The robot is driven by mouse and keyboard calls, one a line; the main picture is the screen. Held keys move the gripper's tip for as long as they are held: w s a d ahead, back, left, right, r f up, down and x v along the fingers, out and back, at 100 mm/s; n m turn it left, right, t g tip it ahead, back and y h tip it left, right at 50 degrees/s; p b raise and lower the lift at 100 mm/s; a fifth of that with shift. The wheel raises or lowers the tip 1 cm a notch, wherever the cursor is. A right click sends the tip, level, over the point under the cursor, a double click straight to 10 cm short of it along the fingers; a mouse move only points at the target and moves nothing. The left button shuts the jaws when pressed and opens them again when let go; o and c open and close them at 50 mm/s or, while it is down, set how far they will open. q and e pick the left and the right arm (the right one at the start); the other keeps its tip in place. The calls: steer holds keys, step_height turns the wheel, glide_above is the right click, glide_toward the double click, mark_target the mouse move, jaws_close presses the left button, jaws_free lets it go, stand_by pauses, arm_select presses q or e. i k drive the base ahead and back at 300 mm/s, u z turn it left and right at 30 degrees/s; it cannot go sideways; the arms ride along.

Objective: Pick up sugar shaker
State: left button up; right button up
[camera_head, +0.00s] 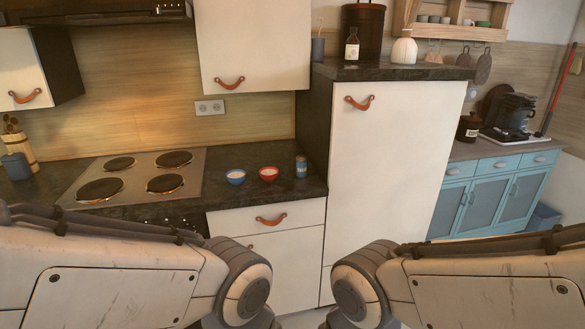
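A small blue jar with a darker top (301,167), which looks like the sugar shaker, stands upright on the dark counter (275,200) near its right end. It is close to the side of the tall white cabinet. Its label is too small to read. Links of both my arms cross the bottom of the view, but neither gripper shows.
A blue bowl (235,177) and a red bowl (268,174) with pale contents stand left of the jar. The hob (140,178) is further left. The tall white cabinet (390,160) rises at right. A drawer with a leather pull (271,220) lies below the counter.

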mark_target(301, 160)
steer(key=u, duration=0.15)
steer(key=i, duration=1.65)
steer(key=z, duration=0.25)
